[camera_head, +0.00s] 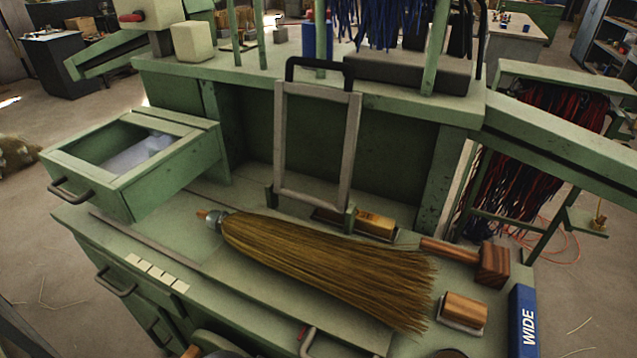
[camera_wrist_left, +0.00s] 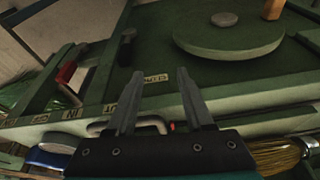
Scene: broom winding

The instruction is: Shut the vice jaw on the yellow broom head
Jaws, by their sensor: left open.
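The yellow broom head (camera_head: 325,260) lies on the green bench in the head view. Its narrow bound end is at the left and its bristles fan out to the right. A grey rectangular frame (camera_head: 283,140) with a black top handle stands upright behind it; it looks like the vice jaw, raised and clear of the bristles. My left gripper (camera_wrist_left: 157,76) is open and empty in the left wrist view, above a green labelled surface. A piece of yellowish bristle (camera_wrist_left: 280,160) shows at that view's lower right; I cannot tell whether it is the same broom. My right gripper is not in view.
An open drawer (camera_head: 190,160) juts out at the left of the bench. A wooden mallet (camera_head: 490,263), a wooden block brush (camera_head: 463,311) and a blue "WIDE" box (camera_head: 523,320) lie at the right. A round green disc (camera_wrist_left: 228,38) and red-handled lever (camera_wrist_left: 66,73) show in the wrist view.

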